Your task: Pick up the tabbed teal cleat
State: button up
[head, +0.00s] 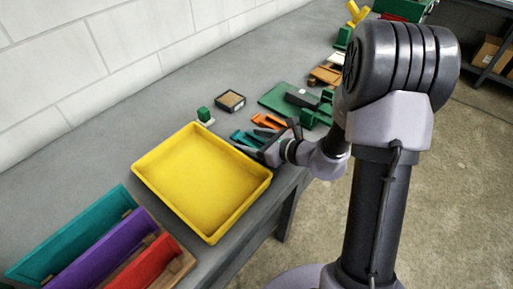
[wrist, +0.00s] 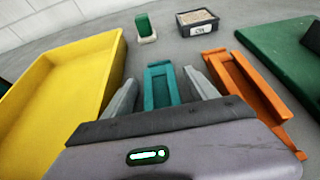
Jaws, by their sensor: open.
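The teal cleat (wrist: 161,88) lies on the grey bench, a long narrow piece with a recessed middle and a crosspiece near its far end. In the wrist view it points away from me, between the two grey fingers of my gripper (wrist: 159,78), which are open on either side of it. Its near end is hidden behind my gripper's body. In the head view teal (head: 240,135) shows beside my gripper (head: 258,149), which is low over the bench; the hand covers part of it. I cannot tell whether the fingers touch it.
A yellow tray (wrist: 108,62) stands close on the left, an orange cleat (wrist: 240,78) close on the right. Behind are a green block on a white base (wrist: 145,27) and a dark box (wrist: 197,21). A green board (wrist: 280,58) lies further right. Teal, purple and red bins (head: 107,232) stand front left.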

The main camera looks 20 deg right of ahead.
grip_shut()
jog(key=shift+r, duration=0.1)
